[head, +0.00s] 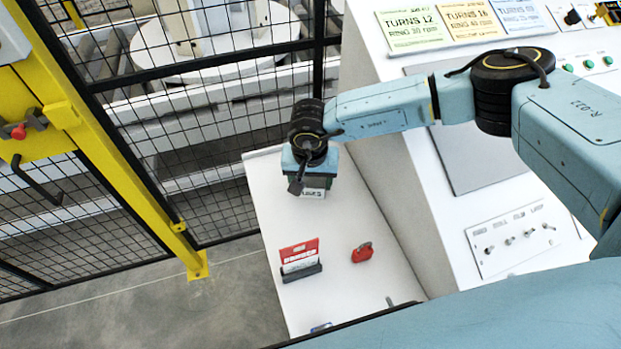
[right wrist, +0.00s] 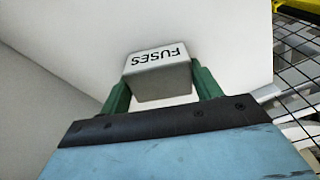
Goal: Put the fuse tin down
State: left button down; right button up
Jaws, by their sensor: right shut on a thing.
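The fuse tin is a small pale grey box with the label FUSES. In the right wrist view the fuse tin (right wrist: 158,78) sits between the two green fingers of my right gripper (right wrist: 162,85), which is shut on it. In the head view the fuse tin (head: 313,193) shows only partly below my right gripper (head: 311,184), near the far end of a white shelf top (head: 332,222). I cannot tell whether the tin's underside touches the white surface. My left gripper is not in view.
A red-and-white card in a dark holder (head: 300,262) and a red padlock (head: 362,252) stand nearer on the white top. A black mesh fence (head: 200,120) with a yellow post runs along the left. The sloped console (head: 500,200) rises on the right. White space lies between tin and card.

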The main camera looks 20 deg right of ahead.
aim_at(310, 185)
jog(key=o, duration=1.1)
jog(key=shift+f, duration=0.1)
jog(key=shift+c, duration=0.2)
notch_tip(310, 185, up, 12)
jog(key=s, duration=0.1)
jog(key=shift+s+a, duration=0.15)
jog(key=shift+a, duration=0.05)
